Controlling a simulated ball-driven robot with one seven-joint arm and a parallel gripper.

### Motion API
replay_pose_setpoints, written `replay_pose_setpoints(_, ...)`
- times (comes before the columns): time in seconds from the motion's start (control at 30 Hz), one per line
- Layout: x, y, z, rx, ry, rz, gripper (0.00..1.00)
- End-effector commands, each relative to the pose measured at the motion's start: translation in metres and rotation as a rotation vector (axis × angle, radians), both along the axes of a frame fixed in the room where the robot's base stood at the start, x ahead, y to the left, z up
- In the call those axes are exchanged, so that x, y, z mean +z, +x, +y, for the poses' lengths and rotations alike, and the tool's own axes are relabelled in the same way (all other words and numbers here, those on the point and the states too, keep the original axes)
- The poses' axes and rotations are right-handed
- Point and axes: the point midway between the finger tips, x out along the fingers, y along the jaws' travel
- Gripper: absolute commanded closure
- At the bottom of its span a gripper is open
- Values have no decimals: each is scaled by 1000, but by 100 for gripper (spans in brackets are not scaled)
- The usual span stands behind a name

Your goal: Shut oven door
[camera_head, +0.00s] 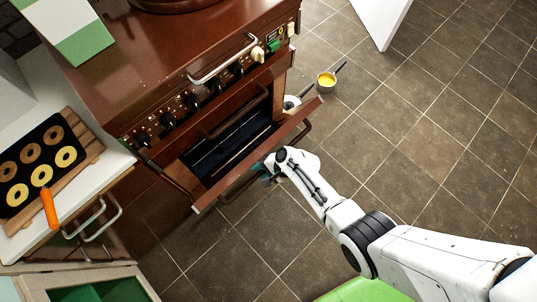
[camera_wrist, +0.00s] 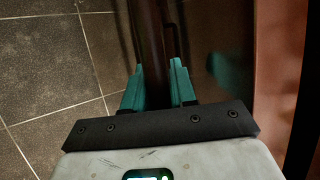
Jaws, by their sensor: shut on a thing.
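The brown oven door (camera_head: 233,182) is tilted part way open, and the dark oven cavity (camera_head: 222,150) shows behind it. A handle bar (camera_head: 308,132) runs along the door's outer side; part of it is hidden by my arm. My gripper (camera_head: 264,171) is at the outer side of the door, near its middle. In the wrist view, my gripper's teal fingers (camera_wrist: 158,82) are shut on the dark handle bar (camera_wrist: 153,35), which passes between them. The brown door surface (camera_wrist: 275,60) is to the right of the fingers there.
The stove's front (camera_head: 205,98) carries several knobs and a metal rail. A pan with yellow contents (camera_head: 326,80) lies on the tiled floor to the right. A counter with a doughnut tray (camera_head: 42,165) stands left. The tiled floor around the door is mostly clear.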

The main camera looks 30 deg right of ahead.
Motion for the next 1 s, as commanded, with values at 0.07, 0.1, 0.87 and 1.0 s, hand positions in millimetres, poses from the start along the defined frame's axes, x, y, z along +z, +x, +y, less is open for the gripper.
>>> replay_pose_setpoints(0.07, 16, 18, 7, 9, -19, 45, 100)
replay_pose_setpoints(0.1, 20, 25, 9, 8, -28, 74, 100)
replay_pose_setpoints(0.87, 47, 94, 31, 1, -25, 88, 100)
replay_pose_setpoints(1.0, 47, 94, 31, 1, -25, 88, 100)
